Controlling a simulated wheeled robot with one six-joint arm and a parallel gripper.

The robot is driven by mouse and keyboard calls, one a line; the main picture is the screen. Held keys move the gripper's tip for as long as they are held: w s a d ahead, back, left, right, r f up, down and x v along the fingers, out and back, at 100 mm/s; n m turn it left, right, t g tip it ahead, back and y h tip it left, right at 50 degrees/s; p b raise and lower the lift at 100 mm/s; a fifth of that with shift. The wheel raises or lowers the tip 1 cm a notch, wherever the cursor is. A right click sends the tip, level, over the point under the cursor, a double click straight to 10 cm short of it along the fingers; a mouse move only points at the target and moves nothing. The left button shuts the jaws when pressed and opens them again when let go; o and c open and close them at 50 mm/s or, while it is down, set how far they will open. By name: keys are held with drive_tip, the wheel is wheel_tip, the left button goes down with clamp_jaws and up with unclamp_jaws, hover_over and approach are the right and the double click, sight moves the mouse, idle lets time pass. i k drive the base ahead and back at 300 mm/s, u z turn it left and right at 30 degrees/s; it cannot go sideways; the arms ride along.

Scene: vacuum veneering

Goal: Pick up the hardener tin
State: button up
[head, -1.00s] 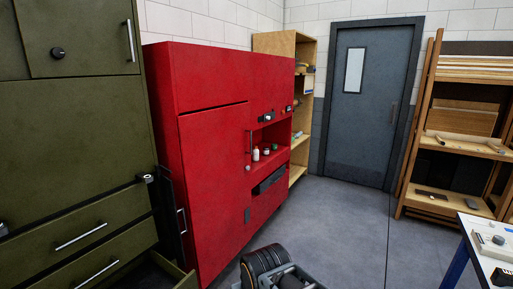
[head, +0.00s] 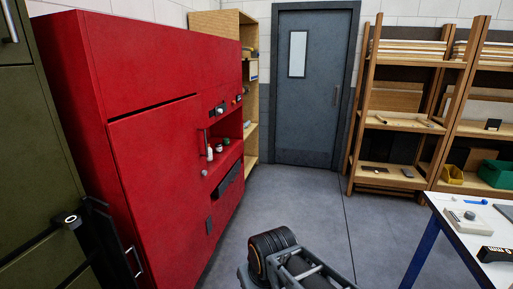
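A small niche in the red cabinet (head: 150,160) holds a white bottle (head: 210,153) and a small dark container with a reddish part (head: 219,148). Another small item (head: 227,141) stands deeper in the niche. They are too small to read, so I cannot tell whether one is the hardener tin. Part of my own arm shows at the bottom centre, well apart from the niche. My gripper's fingers are not in view.
Olive cabinet (head: 30,150) stands at the left, with a dark upright part and handle (head: 133,262) beside the red cabinet. A white-topped table (head: 462,240) with blue legs is at the lower right. Wooden shelves (head: 405,122) and a grey door (head: 305,130) stand behind. The floor (head: 300,205) between is clear.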

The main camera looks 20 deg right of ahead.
sight(219, 145)
drive_tip(key=z, duration=1.15)
drive_tip(key=i, duration=6.8)
drive_tip(key=u, duration=4.8)
drive_tip(key=i, duration=1.65)
